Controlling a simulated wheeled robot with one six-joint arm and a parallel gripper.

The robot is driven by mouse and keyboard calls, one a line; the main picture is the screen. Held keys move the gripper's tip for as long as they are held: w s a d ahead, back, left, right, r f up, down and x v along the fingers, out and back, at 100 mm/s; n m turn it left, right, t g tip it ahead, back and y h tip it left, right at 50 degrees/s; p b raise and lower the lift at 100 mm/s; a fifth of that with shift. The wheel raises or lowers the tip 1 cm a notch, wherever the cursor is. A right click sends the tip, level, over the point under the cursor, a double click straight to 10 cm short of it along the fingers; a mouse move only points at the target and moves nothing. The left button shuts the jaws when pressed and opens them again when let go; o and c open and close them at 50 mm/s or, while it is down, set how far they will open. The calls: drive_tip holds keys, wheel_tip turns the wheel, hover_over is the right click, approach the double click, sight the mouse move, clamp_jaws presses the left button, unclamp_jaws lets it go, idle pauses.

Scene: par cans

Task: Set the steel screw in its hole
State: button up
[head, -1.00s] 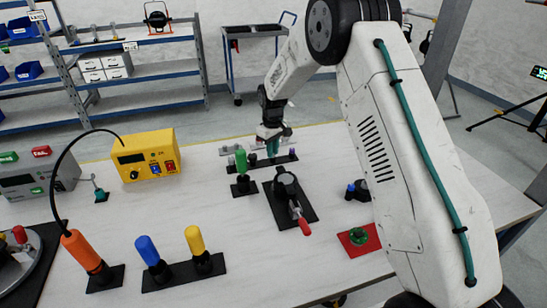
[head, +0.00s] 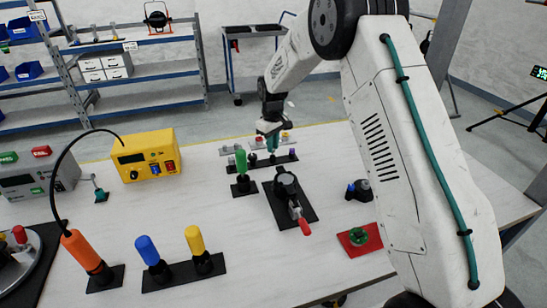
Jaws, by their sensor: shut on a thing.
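My gripper (head: 269,129) points down over the back middle of the table, above a black strip (head: 228,170) with several small pegs in it. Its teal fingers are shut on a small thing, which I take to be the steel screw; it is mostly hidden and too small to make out. A pale strip (head: 226,150) with small parts lies just behind the black one. I cannot tell which hole is the screw's.
A green-handled tool (head: 241,161) stands just in front of the strip. A black clamp with a red handle (head: 304,226) lies nearer. A yellow box (head: 146,154) stands left, a red plate (head: 349,246) right.

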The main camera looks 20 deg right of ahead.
drive_tip(key=shift+r, duration=1.85)
